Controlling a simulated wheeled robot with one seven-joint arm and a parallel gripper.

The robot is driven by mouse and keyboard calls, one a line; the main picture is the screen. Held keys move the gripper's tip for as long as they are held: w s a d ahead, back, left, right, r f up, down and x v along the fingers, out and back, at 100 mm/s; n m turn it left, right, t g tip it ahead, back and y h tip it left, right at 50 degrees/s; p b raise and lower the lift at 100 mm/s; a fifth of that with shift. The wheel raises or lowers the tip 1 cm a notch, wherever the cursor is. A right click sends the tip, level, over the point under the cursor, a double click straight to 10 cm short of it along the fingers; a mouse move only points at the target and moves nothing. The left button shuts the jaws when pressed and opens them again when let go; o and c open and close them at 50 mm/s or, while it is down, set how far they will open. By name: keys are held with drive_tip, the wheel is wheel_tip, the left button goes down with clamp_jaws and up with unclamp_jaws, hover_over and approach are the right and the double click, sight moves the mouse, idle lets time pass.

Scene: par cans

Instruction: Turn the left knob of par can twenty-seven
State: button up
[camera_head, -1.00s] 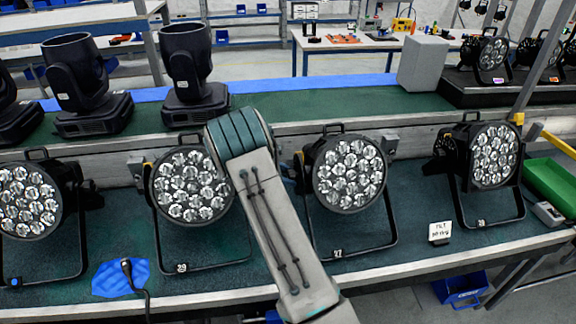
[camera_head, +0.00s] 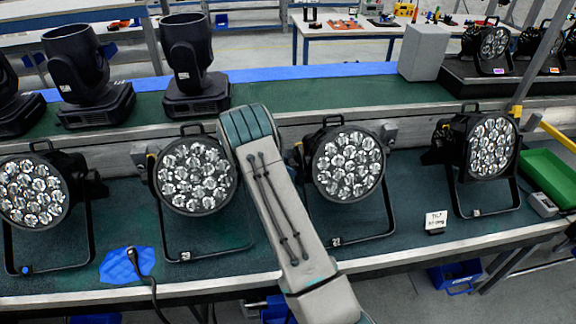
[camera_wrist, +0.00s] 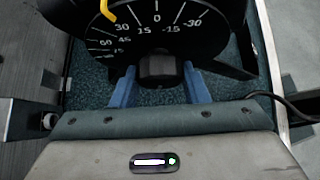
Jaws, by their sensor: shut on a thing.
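A black angle dial (camera_wrist: 150,22) with white marks sits beyond the knob. A yellow pointer (camera_wrist: 107,10) lies near the 30 mark.
Another par can (camera_head: 195,175) stands close to the left of my arm, and one (camera_head: 491,148) stands farther right. A small white sign (camera_head: 436,220) and a green tray (camera_head: 555,178) are on the bench. A black cable lies at the right of the wrist view.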

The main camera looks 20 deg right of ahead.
drive_tip(key=o, duration=1)
drive_tip(key=b+v, duration=0.3)
drive_tip(key=v, duration=1)
drive_tip(key=shift+a+r, duration=0.2)
drive_tip(key=shift+a, duration=0.15)
